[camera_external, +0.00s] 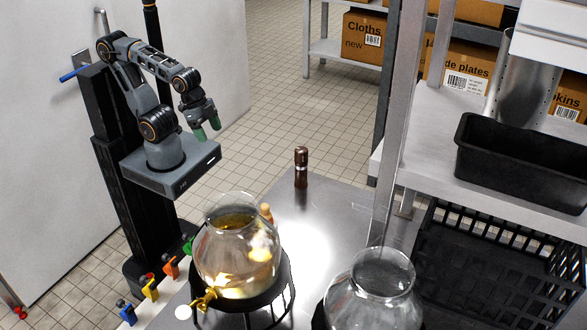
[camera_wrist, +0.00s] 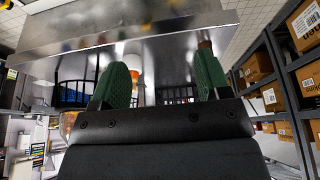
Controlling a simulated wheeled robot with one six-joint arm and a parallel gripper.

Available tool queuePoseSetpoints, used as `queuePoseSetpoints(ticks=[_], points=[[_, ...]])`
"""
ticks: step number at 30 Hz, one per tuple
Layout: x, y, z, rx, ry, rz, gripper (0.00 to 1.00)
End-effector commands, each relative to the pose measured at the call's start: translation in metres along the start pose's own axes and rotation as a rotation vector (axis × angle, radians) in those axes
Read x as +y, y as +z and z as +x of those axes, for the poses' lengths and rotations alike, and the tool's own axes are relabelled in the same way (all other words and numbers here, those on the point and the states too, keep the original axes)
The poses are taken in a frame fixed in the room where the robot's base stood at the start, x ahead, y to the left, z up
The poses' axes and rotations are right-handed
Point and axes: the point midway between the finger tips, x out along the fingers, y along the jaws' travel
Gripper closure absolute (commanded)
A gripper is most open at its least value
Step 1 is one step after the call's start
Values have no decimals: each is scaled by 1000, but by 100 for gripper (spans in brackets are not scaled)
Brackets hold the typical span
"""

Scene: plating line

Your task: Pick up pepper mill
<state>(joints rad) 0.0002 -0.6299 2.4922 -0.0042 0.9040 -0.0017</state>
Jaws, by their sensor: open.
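The pepper mill (camera_external: 301,167), dark brown with a shiny band near its top, stands upright on the steel counter (camera_external: 325,210) near its far end. My gripper (camera_external: 208,130) is open and empty, with green finger pads. In the external view it hangs to the left of the mill, above it in the picture and clearly apart from it. In the wrist view my gripper (camera_wrist: 162,65) has its two green pads wide apart with nothing held. A small brown patch shows behind the right pad there; I cannot tell whether it is the mill.
A glass dispenser (camera_external: 238,255) with a brass tap stands on a black stand, nearer the camera than the mill. A second glass vessel (camera_external: 372,290) is at the bottom. A black bin (camera_external: 520,165) sits on the right shelf. A metal post (camera_external: 392,130) rises right of the mill.

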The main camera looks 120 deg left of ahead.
Motion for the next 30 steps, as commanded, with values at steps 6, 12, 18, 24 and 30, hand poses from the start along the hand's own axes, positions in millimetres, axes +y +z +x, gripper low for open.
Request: queuePoseSetpoints(ticks=[6, 12, 18, 24, 30], points=[[0, 0, 0, 0, 0, 0, 23], [-5, 2, 6, -6, -7, -18, 23], [-48, 22, 67, -136, -81, -132, 23], [-126, 9, 147, 23, -248, -173, 23], [-160, -25, 188, 334, -265, -113, 23]])
